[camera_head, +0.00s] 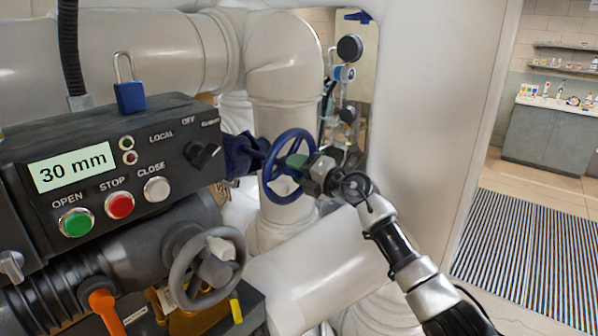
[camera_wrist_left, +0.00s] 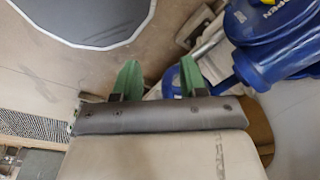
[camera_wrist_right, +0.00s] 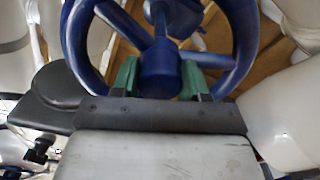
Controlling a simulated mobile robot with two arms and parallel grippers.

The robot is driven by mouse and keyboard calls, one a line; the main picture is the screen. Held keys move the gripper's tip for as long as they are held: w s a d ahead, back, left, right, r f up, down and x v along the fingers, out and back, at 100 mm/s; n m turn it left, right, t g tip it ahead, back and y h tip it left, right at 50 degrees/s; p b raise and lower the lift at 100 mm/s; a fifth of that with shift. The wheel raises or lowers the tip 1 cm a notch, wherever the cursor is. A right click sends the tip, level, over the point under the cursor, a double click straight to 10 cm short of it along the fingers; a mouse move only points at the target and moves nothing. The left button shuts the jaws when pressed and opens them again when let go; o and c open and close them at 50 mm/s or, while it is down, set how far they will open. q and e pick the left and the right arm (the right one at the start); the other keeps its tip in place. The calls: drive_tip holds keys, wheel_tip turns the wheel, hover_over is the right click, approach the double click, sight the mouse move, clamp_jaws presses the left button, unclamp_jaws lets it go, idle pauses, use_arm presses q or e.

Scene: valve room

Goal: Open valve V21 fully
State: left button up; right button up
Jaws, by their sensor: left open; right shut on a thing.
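A blue spoked handwheel (camera_head: 271,176) stands in front of the white pipes in the head view. No V21 tag is readable on it. My right gripper (camera_head: 302,163) reaches it from the right. In the right wrist view the green fingers lie on either side of the wheel's round blue hub (camera_wrist_right: 160,72), shut on it, with spokes and rim (camera_wrist_right: 78,45) around them. My left gripper (camera_wrist_left: 159,75) is open with nothing between its fingers; it does not show in the head view. A blue part with raised "OPEN" lettering (camera_wrist_left: 268,58) is to its right.
A dark control box (camera_head: 100,165) reading "30 mm", with OPEN, STOP and CLOSE buttons, is at left. A blue padlock (camera_head: 130,97) is on top. A grey handwheel (camera_head: 187,275) is below. White pipes (camera_head: 285,75) crowd the wheel. A striped floor mat (camera_head: 525,255) lies right.

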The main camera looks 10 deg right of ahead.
drive_tip(key=n+b, duration=0.2)
drive_tip(key=n, duration=0.1)
drive_tip(key=n+b, duration=0.2)
drive_tip(key=b, duration=0.1)
drive_tip(key=shift+f+n, duration=0.2)
drive_tip(key=shift+n, duration=0.2)
drive_tip(key=shift+r+n+b, duration=0.25)
drive_tip(key=shift+n+b, duration=0.45)
drive_tip(key=shift+n, duration=0.2)
drive_tip(key=n+b, duration=0.6)
drive_tip(key=b, duration=0.1)
drive_tip(key=shift+f+n, duration=0.2)
drive_tip(key=shift+n, duration=0.1)
drive_tip(key=shift+r+n, duration=0.2)
drive_tip(key=shift+n, duration=0.5)
drive_tip(key=n+b, duration=0.2)
drive_tip(key=n, duration=0.1)
drive_tip(key=shift+f+b, duration=0.15)
drive_tip(key=shift+b, duration=0.25)
drive_tip(key=n+b, duration=0.1)
drive_tip(key=n, duration=0.2)
drive_tip(key=shift+r+n, duration=0.2)
drive_tip(key=shift+n, duration=0.9)
drive_tip(key=n+b, duration=0.1)
drive_tip(key=n, duration=0.2)
drive_tip(key=shift+n, duration=0.3)
drive_tip(key=n, duration=0.5)
drive_tip(key=shift+r+b, duration=0.1)
drive_tip(key=shift+b, duration=0.25)
